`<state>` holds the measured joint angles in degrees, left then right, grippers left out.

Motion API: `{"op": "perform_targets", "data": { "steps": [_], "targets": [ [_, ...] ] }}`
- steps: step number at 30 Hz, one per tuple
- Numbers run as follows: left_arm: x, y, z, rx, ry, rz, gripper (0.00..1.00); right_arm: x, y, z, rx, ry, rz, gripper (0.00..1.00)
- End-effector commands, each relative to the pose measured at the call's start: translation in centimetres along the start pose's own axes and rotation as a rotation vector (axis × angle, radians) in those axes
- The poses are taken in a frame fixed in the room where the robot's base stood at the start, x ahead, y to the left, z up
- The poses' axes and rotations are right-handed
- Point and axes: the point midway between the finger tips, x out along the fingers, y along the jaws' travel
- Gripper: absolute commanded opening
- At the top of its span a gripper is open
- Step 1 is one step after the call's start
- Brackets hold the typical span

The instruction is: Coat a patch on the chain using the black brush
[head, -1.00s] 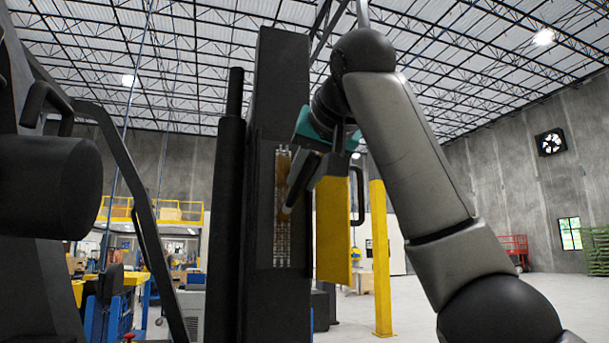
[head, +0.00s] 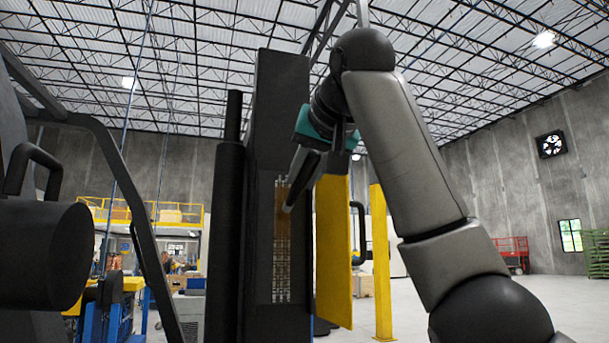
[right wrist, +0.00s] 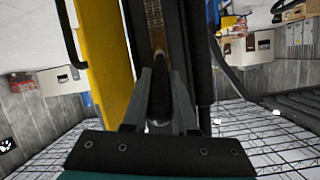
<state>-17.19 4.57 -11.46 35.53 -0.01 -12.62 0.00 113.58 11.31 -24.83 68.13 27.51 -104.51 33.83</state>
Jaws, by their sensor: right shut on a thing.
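The chain (head: 282,265) runs upright in a slot of the tall black column (head: 283,100). It also shows at the top of the right wrist view (right wrist: 154,12). A brownish patch (head: 281,200) covers its upper visible part. My right gripper (right wrist: 160,88) is shut on the black brush (right wrist: 159,106). In the head view, the brush (head: 298,188) slants down and left, its lower end in front of the brown patch. I cannot tell whether it touches the chain. The brush partly hides the chain's right edge. My left gripper is not in view.
A yellow panel (head: 333,255) stands open just right of the slot, close to the brush. A black cylinder (head: 228,200) stands left of the column. A yellow post (head: 380,260) is farther back. Open floor lies at the right.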

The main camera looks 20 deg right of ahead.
Motion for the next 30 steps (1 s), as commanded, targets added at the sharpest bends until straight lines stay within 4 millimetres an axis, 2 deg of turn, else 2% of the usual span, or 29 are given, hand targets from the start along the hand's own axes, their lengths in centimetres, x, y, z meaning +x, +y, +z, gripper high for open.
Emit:
{"op": "perform_targets", "data": {
  "steps": [5, 15, 23, 30],
  "targets": [
    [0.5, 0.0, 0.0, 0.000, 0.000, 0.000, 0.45, 0.1, 0.1, 0.5, 0.000, -0.001, 0.001, 0.00],
    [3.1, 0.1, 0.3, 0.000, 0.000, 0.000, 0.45, 1.2, 0.8, 3.1, 0.000, -0.002, 0.000, 0.00],
    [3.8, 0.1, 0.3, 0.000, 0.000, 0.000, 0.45, 1.5, 1.0, 3.8, 0.000, -0.002, 0.000, 0.00],
    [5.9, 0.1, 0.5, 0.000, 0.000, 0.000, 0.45, 2.1, 1.6, 5.8, 0.000, -0.001, 0.000, 0.00]
  ]
}}
